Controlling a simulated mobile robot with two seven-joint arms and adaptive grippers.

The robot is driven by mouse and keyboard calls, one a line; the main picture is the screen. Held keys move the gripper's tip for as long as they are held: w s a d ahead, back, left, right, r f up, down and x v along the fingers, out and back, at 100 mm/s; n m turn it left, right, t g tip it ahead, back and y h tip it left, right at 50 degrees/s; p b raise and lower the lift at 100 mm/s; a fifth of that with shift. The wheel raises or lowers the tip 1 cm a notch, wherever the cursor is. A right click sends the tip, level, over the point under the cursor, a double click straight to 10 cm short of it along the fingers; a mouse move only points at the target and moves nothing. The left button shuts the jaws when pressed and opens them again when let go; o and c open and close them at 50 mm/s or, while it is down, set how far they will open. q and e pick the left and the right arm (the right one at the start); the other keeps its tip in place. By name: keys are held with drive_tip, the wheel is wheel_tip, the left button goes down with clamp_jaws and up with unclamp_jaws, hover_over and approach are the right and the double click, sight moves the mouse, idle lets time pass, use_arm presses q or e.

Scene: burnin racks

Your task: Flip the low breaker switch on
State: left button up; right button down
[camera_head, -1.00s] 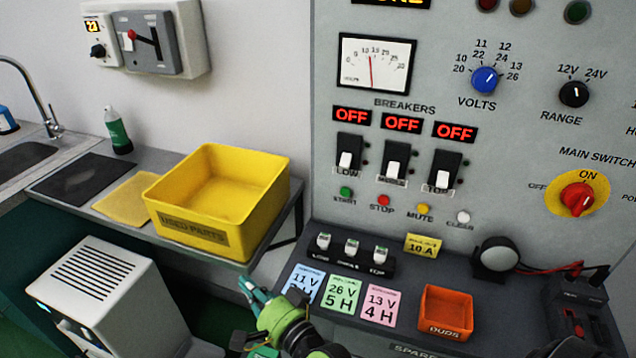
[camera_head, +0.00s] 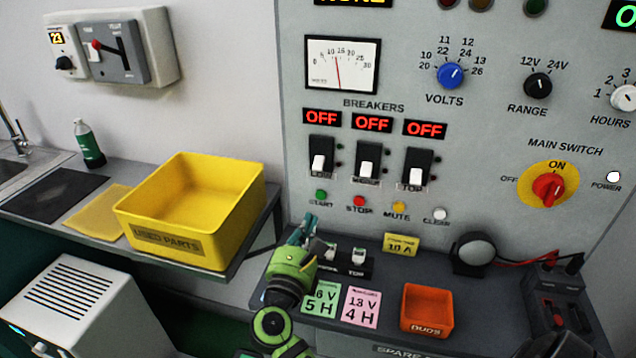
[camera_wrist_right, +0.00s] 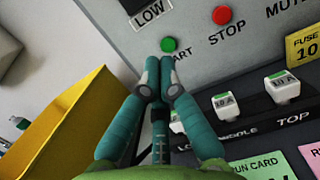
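The low breaker switch (camera_head: 319,161) is the leftmost of three breakers on the grey panel. Its white lever is down and the display above it (camera_head: 322,117) reads OFF in red. In the right wrist view, its LOW label (camera_wrist_right: 149,14) and the dark bottom of its housing (camera_wrist_right: 133,5) show at the top edge; the lever is out of frame. My right gripper (camera_head: 308,222) is below the low breaker, just under the green START button (camera_head: 320,194). In the right wrist view its fingers (camera_wrist_right: 160,75) are together with nothing between them.
The middle (camera_head: 367,168) and top (camera_head: 415,168) breakers stand to the right, both OFF. A yellow used-parts bin (camera_head: 190,245) sits left of my right gripper. The fuse block (camera_head: 350,265), cards and an orange duds box (camera_head: 427,311) lie on the ledge below.

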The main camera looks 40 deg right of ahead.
sight(324, 180)
drive_tip(key=shift+d, duration=0.1)
drive_tip(key=p+x, duration=0.4)
drive_tip(key=x, duration=0.6)
drive_tip(key=shift+w+d+r, duration=0.1)
drive_tip(key=shift+d+r, duration=0.05)
drive_tip(key=shift+r, duration=0.05)
drive_tip(key=r+p, duration=0.1)
drive_tip(key=s+a+r+p, duration=0.1)
drive_tip(key=shift+s+a+r+p, duration=0.1)
drive_tip(key=shift+a+r+p, duration=0.2)
drive_tip(key=shift+r, duration=0.1)
drive_tip(key=shift+s+a+r, duration=0.1)
drive_tip(key=shift+s+r, duration=0.05)
